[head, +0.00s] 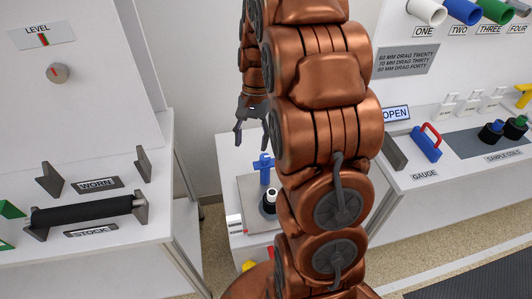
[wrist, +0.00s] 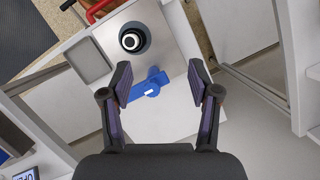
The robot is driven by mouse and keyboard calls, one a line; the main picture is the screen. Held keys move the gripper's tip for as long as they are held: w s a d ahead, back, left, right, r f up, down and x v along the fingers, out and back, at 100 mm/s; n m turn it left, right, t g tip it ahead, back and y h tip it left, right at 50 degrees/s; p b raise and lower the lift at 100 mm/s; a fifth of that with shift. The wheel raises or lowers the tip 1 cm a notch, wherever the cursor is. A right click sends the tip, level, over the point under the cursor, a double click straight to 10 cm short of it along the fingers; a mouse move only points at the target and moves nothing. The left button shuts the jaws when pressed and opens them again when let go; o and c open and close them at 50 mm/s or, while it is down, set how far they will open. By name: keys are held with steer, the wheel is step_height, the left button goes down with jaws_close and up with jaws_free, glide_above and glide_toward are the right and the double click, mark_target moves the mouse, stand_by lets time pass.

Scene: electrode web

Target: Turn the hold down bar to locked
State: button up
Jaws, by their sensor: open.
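The blue hold down bar (head: 263,165) stands on a light metal plate (head: 247,192) on a white stand, left of my arm. In the wrist view the bar (wrist: 146,88) lies slightly tilted, with a round blue hub near its right end. A black round part with a white centre (wrist: 131,39) sits in a dark round opening in the plate (wrist: 165,45). My gripper (head: 252,131) is open and empty above the stand. In the wrist view its fingertips (wrist: 160,80) lie on either side of the bar, apparently above it; contact cannot be told.
A left bench holds a black roller (head: 82,211) on brackets and a LEVEL dial (head: 57,73). The right bench holds a red-handled blue gauge (head: 427,142), sample coils (head: 491,131) and coloured rolls (head: 463,11). A grey tray (wrist: 87,60) adjoins the plate.

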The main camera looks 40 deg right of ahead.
mark_target(265, 157)
steer(key=w+d+f+m+y, duration=0.1)
steer(key=w+d+f+m, duration=0.15)
steer(key=d, duration=0.25)
steer(key=w+d+f+m, duration=0.1)
steer(key=w+d+f, duration=0.1)
steer(key=d+f, duration=0.25)
steer(key=shift+t, duration=0.3)
steer(key=shift+s+d+p+x, duration=0.1)
steer(key=shift+p+x, duration=0.5)
steer(key=shift+x, duration=1.15)
steer(key=shift+s+d+p+x, duration=0.15)
steer(key=shift+p+x, duration=0.4)
steer(key=shift+x, duration=1.25)
jaws_close()
